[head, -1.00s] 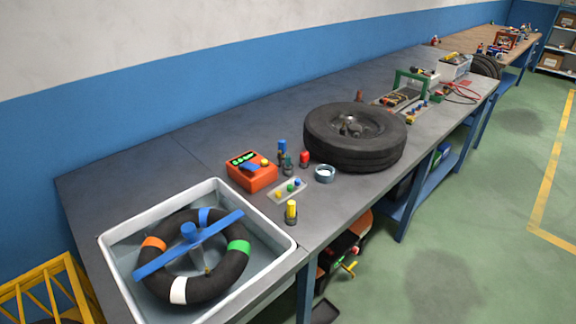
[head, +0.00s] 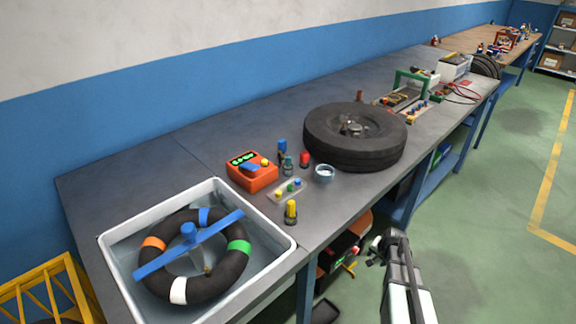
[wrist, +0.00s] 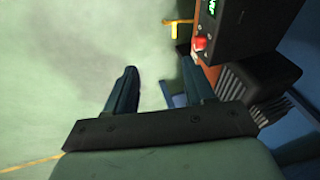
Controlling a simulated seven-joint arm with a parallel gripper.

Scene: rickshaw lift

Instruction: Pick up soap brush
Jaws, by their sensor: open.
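No item is clearly recognisable as the soap brush. Small upright items stand on the grey workbench (head: 140,165): a yellow-topped one (head: 291,212) near the front edge, a blue-topped one (head: 282,150), a grey-green one (head: 288,166) and a red one (head: 305,159). I cannot tell whether one of them is the brush. My gripper (head: 378,248) is in front of the bench, to the right of and lower in the picture than the yellow-topped item. In the wrist view my gripper (wrist: 158,80) is open, with nothing between its fingers and green floor beyond.
A white water basin (head: 290,243) holds a black ring with coloured bands and a blue bar. An orange-and-black machine (head: 342,247) sits underneath.

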